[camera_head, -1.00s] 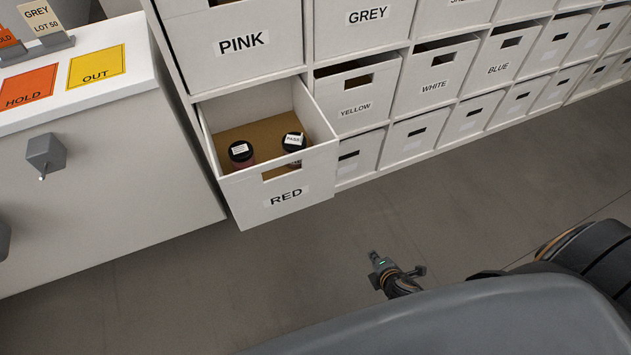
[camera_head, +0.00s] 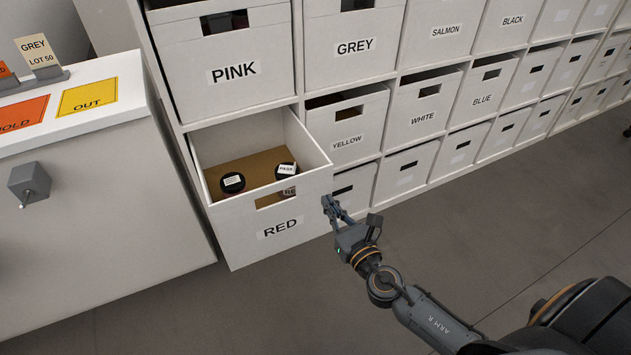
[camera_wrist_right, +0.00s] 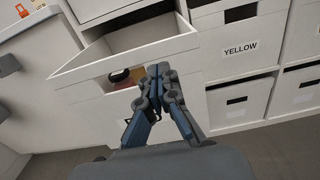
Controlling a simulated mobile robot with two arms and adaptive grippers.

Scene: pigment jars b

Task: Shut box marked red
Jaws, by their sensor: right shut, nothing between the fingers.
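My right gripper (camera_head: 327,200) is shut and empty, close to the right end of the red box's front. In the right wrist view its closed fingers (camera_wrist_right: 158,70) overlap the box front. I cannot tell whether they touch it. My left gripper is not in view.
Closed boxes marked PINK (camera_head: 236,88), YELLOW (camera_head: 350,125) and WHITE (camera_head: 425,105) are around it. A white counter (camera_head: 90,190) with a grey knob (camera_head: 30,183) stands to the left, near the red box. The floor (camera_head: 270,305) in front is clear.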

